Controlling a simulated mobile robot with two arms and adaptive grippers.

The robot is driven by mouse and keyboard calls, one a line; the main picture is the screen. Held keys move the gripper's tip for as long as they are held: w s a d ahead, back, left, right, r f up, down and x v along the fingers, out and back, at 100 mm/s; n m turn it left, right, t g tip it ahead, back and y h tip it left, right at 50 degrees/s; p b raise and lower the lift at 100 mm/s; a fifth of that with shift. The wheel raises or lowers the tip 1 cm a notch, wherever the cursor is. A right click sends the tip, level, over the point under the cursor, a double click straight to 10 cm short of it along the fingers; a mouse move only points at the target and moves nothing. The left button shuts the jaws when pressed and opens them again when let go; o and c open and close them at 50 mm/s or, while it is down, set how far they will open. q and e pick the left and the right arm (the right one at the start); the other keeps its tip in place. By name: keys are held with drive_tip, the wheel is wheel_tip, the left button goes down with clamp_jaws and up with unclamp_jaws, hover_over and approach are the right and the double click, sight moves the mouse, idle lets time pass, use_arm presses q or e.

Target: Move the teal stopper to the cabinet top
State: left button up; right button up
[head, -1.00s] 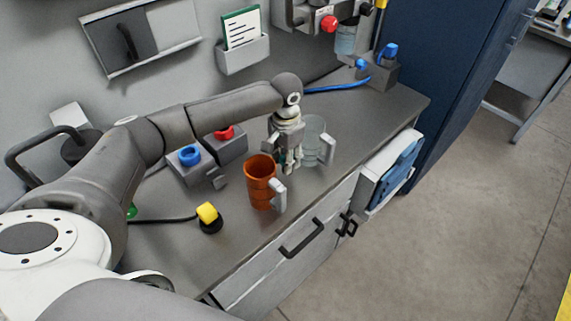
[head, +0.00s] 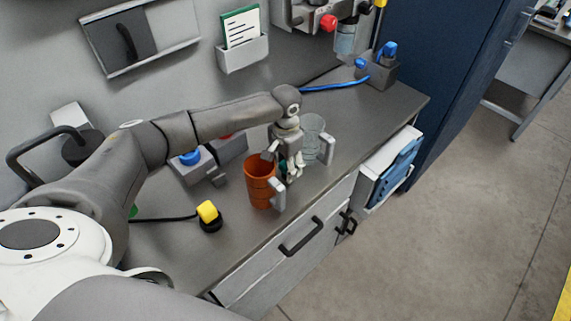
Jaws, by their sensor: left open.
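A small teal patch (head: 282,161), which looks like the teal stopper, shows at my left gripper's fingers. It is mostly hidden, and I cannot tell whether it touches them. My left gripper (head: 291,173) is open and points down, close to the right of the orange mug and in front of the clear mug. The grey cabinet top (head: 245,235) runs under them. My right gripper is not in view.
The orange mug (head: 259,182) and the clear glass mug (head: 313,138) stand close on both sides of the gripper. A yellow button (head: 207,210) sits nearer, and a blue-button box (head: 193,168) stands behind.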

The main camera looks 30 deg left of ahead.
sight(285, 164)
use_arm(q)
wheel_tip(285, 164, up, 12)
drive_tip(key=b, duration=0.2)
drive_tip(key=shift+r, duration=0.2)
idle(0.5)
